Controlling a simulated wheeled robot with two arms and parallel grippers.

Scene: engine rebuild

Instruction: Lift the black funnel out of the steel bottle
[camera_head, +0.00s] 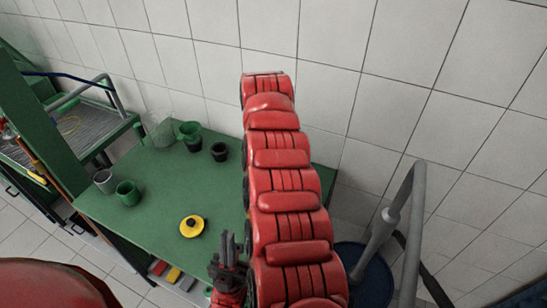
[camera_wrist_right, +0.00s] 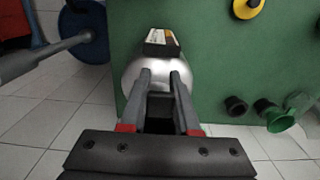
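In the right wrist view a shiny silver rounded body (camera_wrist_right: 140,82), likely the steel bottle, lies below my right gripper (camera_wrist_right: 160,74). The two fingers stand apart and silver shows between their tips. A dark patch sits between the finger bases; I cannot tell whether it is the black funnel or part of the gripper. In the head view red arm links fill the middle and the bottle does not show. My left gripper (camera_head: 229,243) points up at the bottom middle, in front of the green table (camera_head: 155,190); its finger gap is unclear.
A yellow disc with a black centre (camera_head: 192,226), a green cup (camera_head: 127,193), a grey cup (camera_head: 104,181), a green funnel-shaped vessel (camera_head: 190,130) and a black cup (camera_head: 219,151) stand on the table. A blue drum (camera_head: 372,278) stands at the right.

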